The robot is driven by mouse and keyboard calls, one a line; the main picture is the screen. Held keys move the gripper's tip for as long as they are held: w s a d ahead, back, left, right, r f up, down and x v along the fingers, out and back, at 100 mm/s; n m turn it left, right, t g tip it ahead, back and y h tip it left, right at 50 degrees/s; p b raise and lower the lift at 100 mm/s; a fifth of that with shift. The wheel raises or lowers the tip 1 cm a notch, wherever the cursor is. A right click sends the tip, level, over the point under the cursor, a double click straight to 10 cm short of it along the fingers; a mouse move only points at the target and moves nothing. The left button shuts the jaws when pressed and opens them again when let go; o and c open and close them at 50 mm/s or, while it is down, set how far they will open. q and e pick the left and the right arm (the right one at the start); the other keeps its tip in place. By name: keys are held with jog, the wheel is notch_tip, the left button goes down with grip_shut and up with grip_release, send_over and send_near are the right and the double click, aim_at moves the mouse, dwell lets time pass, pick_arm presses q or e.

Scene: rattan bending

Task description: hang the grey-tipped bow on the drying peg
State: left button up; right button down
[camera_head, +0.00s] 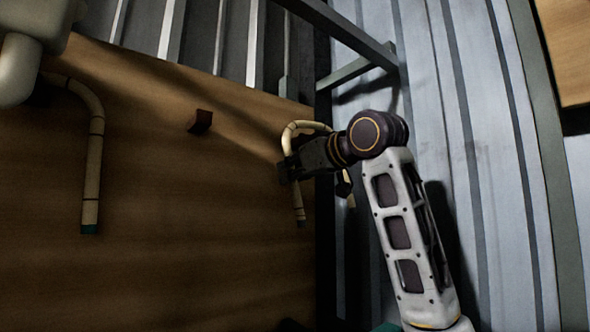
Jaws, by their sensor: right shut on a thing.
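The grey-tipped bow is a pale, bent rattan cane (298,205) with dark bands, near the right edge of the brown wooden table. Its curved top shows above my right gripper (288,171), and one leg with a dark greyish tip points down in the picture. My right gripper is shut on this bow and hides its middle. I cannot tell whether the bow touches the table. My left arm shows only as a pale link at the top left; its gripper is not in view. I cannot make out the drying peg for certain.
A second bent cane (94,160) with a green tip lies at the left of the table (170,270). A small dark red block (200,121) sits between the canes. A dark metal frame (358,68) stands beyond the table's right corner. The table's lower middle is clear.

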jog(key=shift+p+x, duration=0.75)
jog(key=shift+x, duration=1.65)
jog(key=shift+f, duration=0.25)
jog(key=c, duration=1.3)
grip_release()
jog(key=shift+s+d, duration=0.1)
